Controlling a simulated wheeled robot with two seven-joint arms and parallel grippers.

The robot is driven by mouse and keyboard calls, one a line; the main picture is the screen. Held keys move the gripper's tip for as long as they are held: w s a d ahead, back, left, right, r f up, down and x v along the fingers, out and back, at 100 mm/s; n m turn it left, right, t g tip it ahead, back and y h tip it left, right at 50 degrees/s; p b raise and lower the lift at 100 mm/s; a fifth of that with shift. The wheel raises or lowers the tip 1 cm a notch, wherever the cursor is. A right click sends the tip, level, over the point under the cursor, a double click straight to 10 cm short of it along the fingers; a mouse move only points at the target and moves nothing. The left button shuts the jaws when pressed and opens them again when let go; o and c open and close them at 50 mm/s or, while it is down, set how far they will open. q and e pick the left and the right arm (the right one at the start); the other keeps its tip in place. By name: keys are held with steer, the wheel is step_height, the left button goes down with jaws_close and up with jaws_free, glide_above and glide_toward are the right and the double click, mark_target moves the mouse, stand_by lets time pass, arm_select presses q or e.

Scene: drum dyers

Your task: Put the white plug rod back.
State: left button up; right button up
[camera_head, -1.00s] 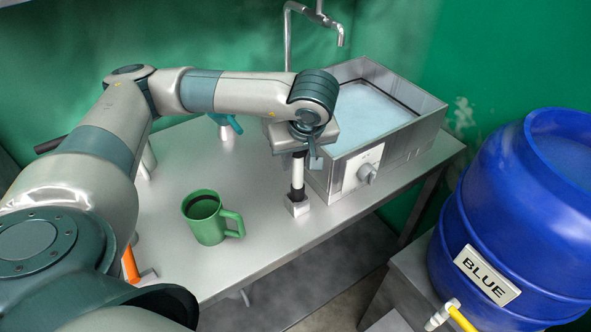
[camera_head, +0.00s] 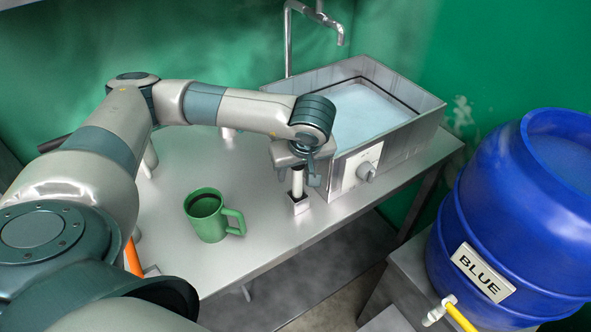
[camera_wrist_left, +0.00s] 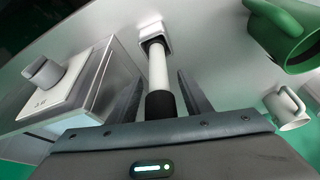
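The white plug rod (camera_head: 298,181) stands upright in a small square metal socket (camera_head: 298,203) at the table's front edge, beside the steel basin. Its shaft is white, with a black section at the top. In the left wrist view the rod (camera_wrist_left: 158,70) runs from the socket (camera_wrist_left: 153,30) back between my fingers. My left gripper (camera_wrist_left: 160,85) is over the rod's top, one finger on each side of the black section, with a narrow gap showing at both sides. In the head view my left gripper (camera_head: 301,172) partly hides the rod's top. My right gripper is not in view.
The steel basin (camera_head: 342,172) with pale blue liquid and a knob (camera_head: 366,172) stands close right of my gripper. A green mug (camera_head: 207,222) stands left. A blue drum (camera_head: 480,215) is at the right. A white mug (camera_wrist_left: 288,108) shows in the wrist view.

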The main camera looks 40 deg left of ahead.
arm_select(q)
steer(key=shift+r, duration=0.1)
steer(key=shift+r, duration=0.1)
steer(key=shift+d+r, duration=0.1)
steer(key=b+v, duration=0.3)
steer(key=v, duration=0.8)
steer(key=shift+s+r, duration=0.2)
steer(key=shift+r, duration=0.1)
stand_by(0.6)
